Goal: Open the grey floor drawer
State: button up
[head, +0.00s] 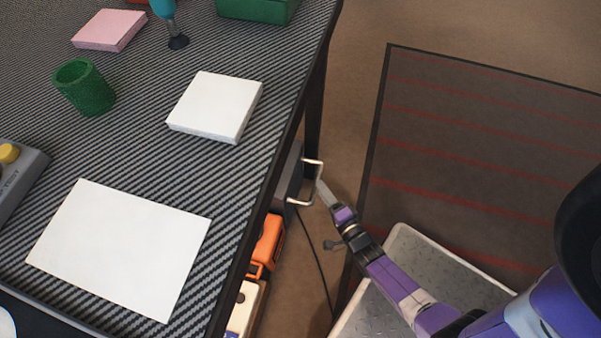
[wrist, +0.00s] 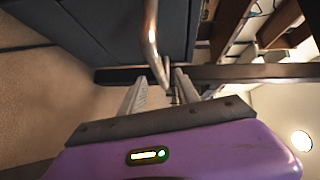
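The grey floor drawer (head: 289,172) is under the right edge of the table, low beside a dark table leg. Its silver bar handle (head: 318,168) sticks out to the right. In the wrist view the drawer front (wrist: 110,32) fills the upper left, and the bent handle (wrist: 151,42) runs down to my fingertips. My gripper (head: 321,188) is at the handle. In the wrist view my gripper (wrist: 161,80) has its two fingers apart, with the handle's end between or just beyond the tips. I cannot tell whether they touch it. How far the drawer is out is hard to tell.
An orange object (head: 266,246) and a cream object (head: 243,306) are under the table edge. A thin black cable (head: 318,262) hangs near my gripper. A dark mat with red stripes (head: 480,150) lies to the right. Brown floor (head: 350,100) beside the table is clear.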

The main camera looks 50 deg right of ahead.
jog(key=b+x, duration=0.2)
jog(key=x, duration=0.5)
jog(key=shift+w, duration=0.15)
grip_shut()
jog(key=shift+f, duration=0.1)
dwell(1.1)
